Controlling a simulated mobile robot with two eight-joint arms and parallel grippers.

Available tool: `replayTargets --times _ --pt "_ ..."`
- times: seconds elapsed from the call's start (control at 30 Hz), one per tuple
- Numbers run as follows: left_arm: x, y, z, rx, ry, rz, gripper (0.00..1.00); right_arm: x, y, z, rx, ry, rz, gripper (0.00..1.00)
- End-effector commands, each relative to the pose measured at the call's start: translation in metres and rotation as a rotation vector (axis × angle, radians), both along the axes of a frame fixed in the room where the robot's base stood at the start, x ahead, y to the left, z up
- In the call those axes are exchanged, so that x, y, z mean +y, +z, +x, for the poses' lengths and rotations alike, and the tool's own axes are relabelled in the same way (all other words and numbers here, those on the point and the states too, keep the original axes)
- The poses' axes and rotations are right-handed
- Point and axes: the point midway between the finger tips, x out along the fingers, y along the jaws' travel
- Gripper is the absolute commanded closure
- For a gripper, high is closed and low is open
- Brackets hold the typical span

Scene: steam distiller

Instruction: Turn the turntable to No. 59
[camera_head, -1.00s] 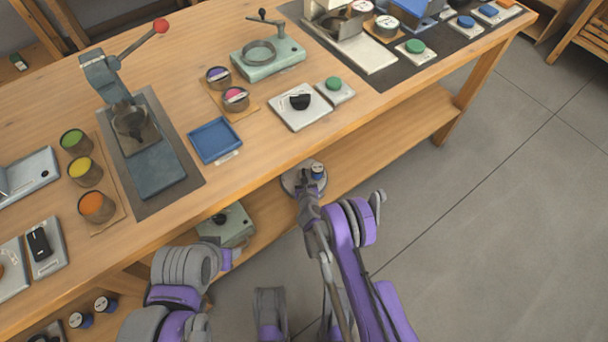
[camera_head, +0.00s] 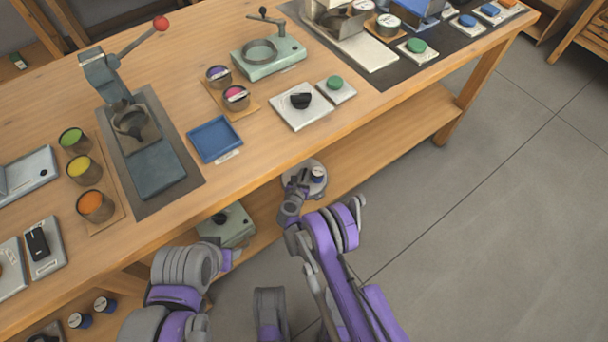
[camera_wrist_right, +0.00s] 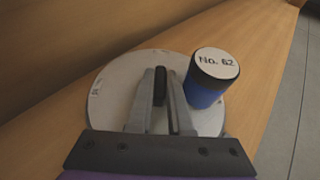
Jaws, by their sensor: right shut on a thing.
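The turntable (camera_head: 311,163) is a pale grey round disc on the lower shelf under the workbench. In the right wrist view the disc (camera_wrist_right: 112,88) fills the middle and has small marks near its rim. A dark blue can with a black top (camera_wrist_right: 206,92) stands upright on it at the right; its white label reads No. 62. The can also shows in the head view (camera_head: 318,175). My right gripper (camera_head: 300,180) is shut on a black upright knob (camera_wrist_right: 160,85) on the disc, with a finger on each side.
The workbench top (camera_head: 265,140) lies above the shelf, its front edge behind my right arm. A pale green device (camera_head: 233,224) stands on the shelf to the left. Small dark cans (camera_head: 80,320) are at the lower left. The shelf to the right of the turntable is clear.

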Motion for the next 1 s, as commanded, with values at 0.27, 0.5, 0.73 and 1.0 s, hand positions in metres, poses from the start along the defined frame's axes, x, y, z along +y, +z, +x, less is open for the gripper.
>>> replayTargets --times 0.27,0.5,0.73,1.0 --pt "0.0 -0.011 0.002 0.002 0.0 0.0 0.5 0.001 0.0 0.002 -0.001 -0.136 -0.002 1.0" --pt "0.0 -0.02 0.003 0.003 0.0 0.0 0.5 0.001 0.0 0.003 -0.002 -0.254 -0.003 1.0" --pt "0.0 -0.026 0.005 0.003 0.0 0.0 0.5 0.001 0.0 0.003 -0.002 -0.366 -0.002 1.0" --pt "0.0 -0.03 0.006 0.003 0.0 0.0 0.5 0.0 0.0 0.003 -0.002 -0.477 -0.002 1.0"
